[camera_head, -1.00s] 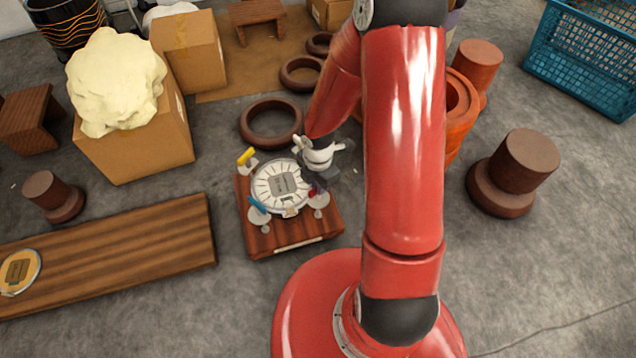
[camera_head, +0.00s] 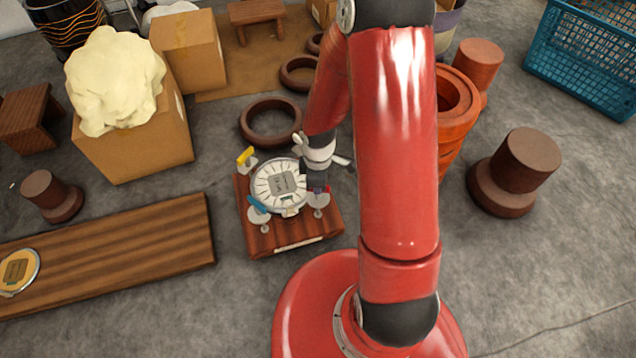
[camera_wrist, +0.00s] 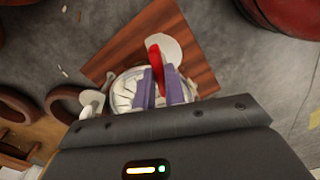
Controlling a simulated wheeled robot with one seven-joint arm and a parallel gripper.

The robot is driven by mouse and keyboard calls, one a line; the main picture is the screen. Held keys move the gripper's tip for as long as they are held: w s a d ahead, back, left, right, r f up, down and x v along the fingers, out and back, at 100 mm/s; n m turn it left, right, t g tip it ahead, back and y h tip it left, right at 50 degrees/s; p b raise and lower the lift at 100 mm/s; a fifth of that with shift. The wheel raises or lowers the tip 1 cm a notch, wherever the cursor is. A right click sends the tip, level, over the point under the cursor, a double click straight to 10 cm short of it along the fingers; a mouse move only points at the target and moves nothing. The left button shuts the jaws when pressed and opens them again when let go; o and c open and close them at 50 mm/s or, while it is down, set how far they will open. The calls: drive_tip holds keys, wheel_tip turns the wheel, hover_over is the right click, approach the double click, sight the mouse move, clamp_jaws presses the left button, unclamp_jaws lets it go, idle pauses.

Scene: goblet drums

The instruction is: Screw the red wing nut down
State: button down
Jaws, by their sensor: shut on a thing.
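The red wing nut (camera_wrist: 156,62) stands between the two purple fingers of my gripper (camera_wrist: 162,88) in the wrist view, and they are shut on it. Its red tip shows past the fingers, above a white disc (camera_wrist: 170,48). In the head view my gripper (camera_head: 318,188) is at the right side of the round white drum head (camera_head: 264,188), which sits on a wooden block (camera_head: 285,238). Only a bit of red (camera_head: 327,188) shows beside the gripper there. A yellow wing nut (camera_head: 245,155) and a blue wing nut (camera_head: 257,204) stand around the drum head.
A long wooden board (camera_head: 120,250) with a round plate (camera_head: 18,270) lies to the left. Boxes, brown rings (camera_head: 270,122) and orange pots (camera_head: 455,110) stand behind. A brown stepped pedestal (camera_head: 505,185) and a blue crate (camera_head: 585,60) are on the right. Floor at front right is clear.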

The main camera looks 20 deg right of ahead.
drive_tip(key=m+b, duration=0.1)
drive_tip(key=m, duration=0.3)
drive_tip(key=shift+m, duration=0.3)
drive_tip(key=m, duration=0.3)
drive_tip(key=shift+m+b, duration=0.3)
drive_tip(key=shift+m, duration=0.1)
drive_tip(key=m, duration=0.3)
drive_tip(key=shift+m, duration=2)
drive_tip(key=c, duration=1.5)
unclamp_jaws()
drive_tip(key=shift+o, duration=0.2)
wheel_tip(320, 180, up, 8)
drive_tip(key=shift+f+p, duration=0.1)
drive_tip(key=shift+p, duration=0.65)
